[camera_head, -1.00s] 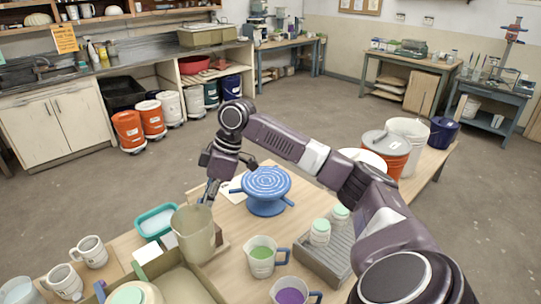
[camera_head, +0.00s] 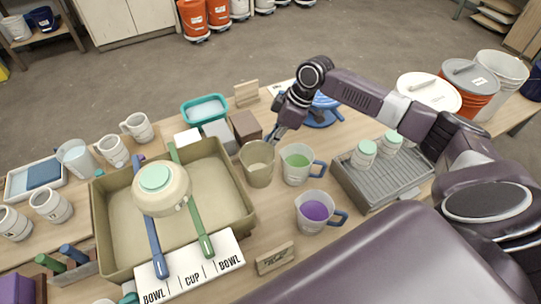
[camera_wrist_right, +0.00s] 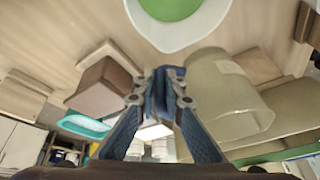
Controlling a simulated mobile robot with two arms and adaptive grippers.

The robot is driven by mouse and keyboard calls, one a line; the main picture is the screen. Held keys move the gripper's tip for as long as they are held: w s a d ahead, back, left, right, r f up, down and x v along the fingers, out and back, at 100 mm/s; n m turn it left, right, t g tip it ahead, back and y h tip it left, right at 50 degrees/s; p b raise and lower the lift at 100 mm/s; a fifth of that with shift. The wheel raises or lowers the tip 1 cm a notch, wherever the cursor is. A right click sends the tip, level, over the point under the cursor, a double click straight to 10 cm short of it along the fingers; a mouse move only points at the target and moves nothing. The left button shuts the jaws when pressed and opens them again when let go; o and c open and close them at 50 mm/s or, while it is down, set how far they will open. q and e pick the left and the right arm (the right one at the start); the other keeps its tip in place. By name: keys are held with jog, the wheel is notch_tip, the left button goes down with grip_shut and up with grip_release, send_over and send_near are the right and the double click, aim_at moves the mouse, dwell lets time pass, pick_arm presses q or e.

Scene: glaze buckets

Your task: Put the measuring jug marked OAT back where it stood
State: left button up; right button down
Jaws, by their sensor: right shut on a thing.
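A beige, see-through measuring jug (camera_head: 257,165) is upright on or just above the table, between the tray and the jug of green glaze (camera_head: 297,166). It also shows in the right wrist view (camera_wrist_right: 228,95), beside my fingers. I cannot read its mark. My right gripper (camera_head: 278,134) is shut at its far side, on what looks like its blue handle (camera_wrist_right: 164,88). Whether its base touches the wood is unclear. A jug of purple glaze (camera_head: 314,211) stands nearer. My left gripper is not in view.
A brown block (camera_head: 246,126) and blue banding wheel (camera_head: 322,110) stand behind. A grey ribbed rack (camera_head: 378,190) with two lidded jars is right.

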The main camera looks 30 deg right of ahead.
notch_tip(320, 180, down, 3)
jog(key=shift+r, duration=0.1)
notch_tip(320, 180, down, 4)
jog(key=shift+p, duration=0.55)
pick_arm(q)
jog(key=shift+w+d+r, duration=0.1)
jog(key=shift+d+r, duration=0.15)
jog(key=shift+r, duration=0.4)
pick_arm(e)
jog(key=c, duration=2)
grip_release()
jog(key=shift+f, duration=0.25)
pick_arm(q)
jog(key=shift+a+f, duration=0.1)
